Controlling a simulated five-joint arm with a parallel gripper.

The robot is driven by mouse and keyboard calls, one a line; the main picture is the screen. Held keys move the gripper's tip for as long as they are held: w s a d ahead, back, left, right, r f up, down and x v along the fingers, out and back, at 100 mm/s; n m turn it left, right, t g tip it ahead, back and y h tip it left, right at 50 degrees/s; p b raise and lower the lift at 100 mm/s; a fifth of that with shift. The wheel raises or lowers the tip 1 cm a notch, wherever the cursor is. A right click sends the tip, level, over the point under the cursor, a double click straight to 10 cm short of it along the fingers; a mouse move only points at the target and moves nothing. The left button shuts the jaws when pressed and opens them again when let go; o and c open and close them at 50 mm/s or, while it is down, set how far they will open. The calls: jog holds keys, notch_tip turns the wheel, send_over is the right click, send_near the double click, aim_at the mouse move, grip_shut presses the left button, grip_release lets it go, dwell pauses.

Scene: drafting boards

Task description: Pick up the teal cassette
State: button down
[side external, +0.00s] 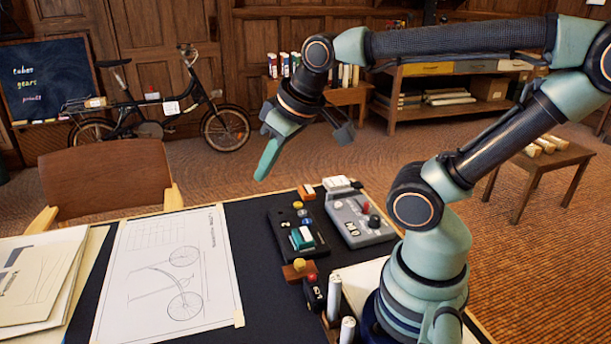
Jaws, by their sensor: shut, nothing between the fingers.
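The teal cassette (302,238) is a small block with a pale part on it. It rests on a dark panel (283,226) on the table, near other small coloured pieces. My gripper (262,175) is shut and empty. It hangs in the air above and to the left of the cassette in the picture, clearly apart from it, with its fingers pointing down and left. The exact gap in depth cannot be told from this one view.
A grey device (360,220) with a red knob sits right of the panel. A wooden block with a yellow knob (299,265) and white cylinders (334,294) stand in front. A bicycle drawing (170,275) and papers (35,280) lie left. A chair (105,180) stands behind.

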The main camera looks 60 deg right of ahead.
grip_release()
jog(key=n+g, duration=0.6)
jog(key=n, duration=0.3)
send_over(300, 235)
notch_tip(300, 235, down, 11)
jog(key=f, duration=0.6)
jog(key=shift+w, duration=0.3)
jog(key=f, duration=0.3)
jog(key=shift+s+a+f, duration=0.1)
jog(key=shift+s+f, duration=0.25)
jog(key=shift+w+f, duration=0.1)
jog(key=shift+f, duration=0.75)
